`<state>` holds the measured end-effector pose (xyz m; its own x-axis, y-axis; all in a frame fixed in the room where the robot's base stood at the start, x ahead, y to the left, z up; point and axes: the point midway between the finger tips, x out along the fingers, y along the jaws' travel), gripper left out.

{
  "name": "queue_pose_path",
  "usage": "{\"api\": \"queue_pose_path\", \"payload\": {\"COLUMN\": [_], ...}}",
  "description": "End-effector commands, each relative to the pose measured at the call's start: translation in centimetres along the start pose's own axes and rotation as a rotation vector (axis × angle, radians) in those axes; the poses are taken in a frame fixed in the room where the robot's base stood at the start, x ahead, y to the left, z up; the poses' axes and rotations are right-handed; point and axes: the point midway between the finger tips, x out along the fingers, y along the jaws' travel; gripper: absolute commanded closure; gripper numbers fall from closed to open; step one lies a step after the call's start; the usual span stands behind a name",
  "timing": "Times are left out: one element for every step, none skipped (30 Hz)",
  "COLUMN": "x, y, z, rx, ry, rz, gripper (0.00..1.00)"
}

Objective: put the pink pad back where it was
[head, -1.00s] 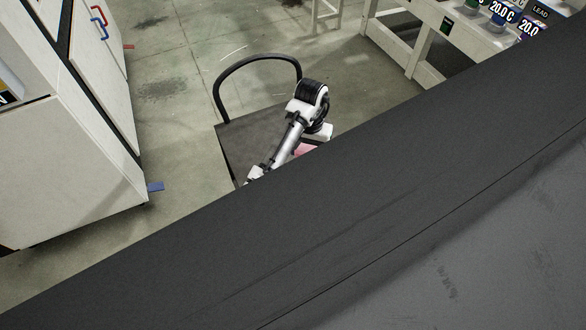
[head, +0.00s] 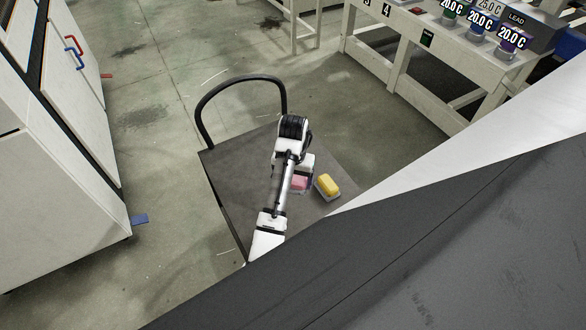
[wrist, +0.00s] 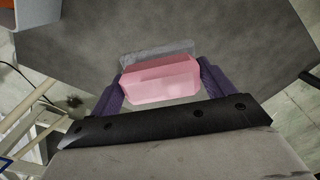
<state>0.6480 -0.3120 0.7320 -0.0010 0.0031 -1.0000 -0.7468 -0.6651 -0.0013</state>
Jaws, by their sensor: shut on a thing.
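The pink pad (wrist: 160,82) is a pale pink block held between the two purple fingers of my gripper (wrist: 161,88) in the wrist view. The gripper is shut on it, one finger at each end. The pad is over the dark grey top of a cart (wrist: 235,35); I cannot tell whether it touches the top.
A yellow block (head: 327,186) lies on the cart top just right of the pink pad. The cart has a black looped handle (head: 240,83) at its far end. White cabinets (head: 55,190) stand left, and a white bench (head: 455,75) with labelled jars stands at the upper right.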

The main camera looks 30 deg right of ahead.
Motion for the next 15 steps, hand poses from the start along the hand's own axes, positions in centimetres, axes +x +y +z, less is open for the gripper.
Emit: {"api": "queue_pose_path", "payload": {"x": [1.9,2.4,3.1,3.6,4.2,4.8,5.3,5.8,6.0,6.5,7.0,7.6,7.9,8.2,8.6], "y": [0.1,0.1,0.1,0.1,0.1,0.1,0.1,0.1,0.1,0.1,0.1,0.0,0.0,0.0,0.0], "z": [0.0,0.0,0.0,0.0,0.0,0.0,0.0,0.0,0.1,0.1,0.1,0.1,0.0,0.0,0.0], "rx": [0.001,0.002,0.002,0.001,0.001,0.000,0.001,0.001,0.000,-0.001,-0.001,-0.001,0.000,0.000,0.000], "ry": [0.000,0.000,0.000,0.000,0.000,0.000,0.000,0.000,-0.004,-0.004,-0.003,-0.003,-0.001,-0.002,-0.001], "rz": [0.001,0.001,0.001,0.001,0.001,0.001,0.001,0.001,0.002,0.002,0.001,0.001,0.001,0.001,0.001], "gripper": [0.37,0.37,0.37,0.37,0.37,0.37,0.37,0.37,0.37,0.37,0.37,0.37,0.37,0.37,0.37]}}
